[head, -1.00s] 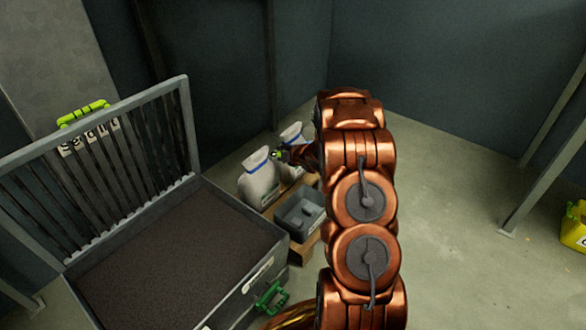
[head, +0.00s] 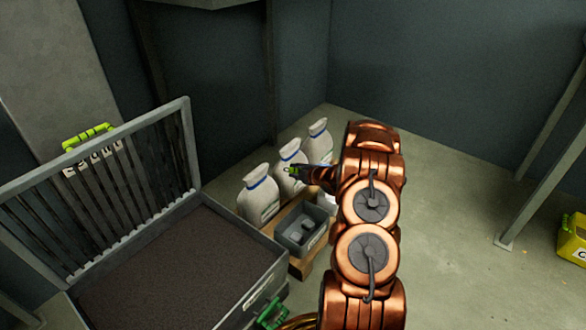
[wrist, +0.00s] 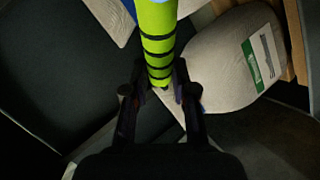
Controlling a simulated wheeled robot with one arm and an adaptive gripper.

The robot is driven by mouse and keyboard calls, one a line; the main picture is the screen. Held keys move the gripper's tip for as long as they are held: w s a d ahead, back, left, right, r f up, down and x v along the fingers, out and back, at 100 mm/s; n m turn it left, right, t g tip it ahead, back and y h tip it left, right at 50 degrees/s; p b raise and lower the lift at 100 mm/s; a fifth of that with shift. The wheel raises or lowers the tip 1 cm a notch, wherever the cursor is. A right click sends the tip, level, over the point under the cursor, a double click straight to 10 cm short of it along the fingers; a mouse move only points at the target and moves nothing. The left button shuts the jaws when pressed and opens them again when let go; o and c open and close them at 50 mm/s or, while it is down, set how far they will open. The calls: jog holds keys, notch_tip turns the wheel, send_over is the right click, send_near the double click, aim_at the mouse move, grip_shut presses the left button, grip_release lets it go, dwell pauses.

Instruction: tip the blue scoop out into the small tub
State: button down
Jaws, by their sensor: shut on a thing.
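My gripper (wrist: 152,92) is shut on a lime-green handle with black bands (wrist: 157,45), which runs up out of the top of the wrist view. A sliver of blue (wrist: 129,8) shows beside the handle's upper end; I cannot tell whether it is the scoop or a sack tie. The scoop's bowl and load cannot be made out. In the head view my gripper (head: 292,172) is small, in front of the middle sack. A small grey tub (head: 314,244) stands below it, with grey shapes inside. I cannot tell whether this is the task's tub.
Several pale sacks with blue ties, one at the left (head: 259,202), stand behind the tub. A pale object (head: 327,202) is partly hidden by my arm. A large dark-filled bin (head: 180,262) with a barred lid is at left. Open floor lies right.

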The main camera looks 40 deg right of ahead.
jog(key=s+d+r+m+t+y+p, duration=0.2)
jog(key=s+d+r+m+t, duration=0.4)
jog(key=d, duration=0.5)
jog(key=shift+s+d+r+m+t+y+p, duration=0.15)
jog(key=shift+r+m+t+y+p, duration=0.45)
jog(key=shift+r+m+t, duration=1)
jog(key=shift+f+m+g+h, duration=0.2)
jog(key=shift+m+g+h, duration=0.1)
jog(key=shift+g+h, duration=0.15)
dwell(0.4)
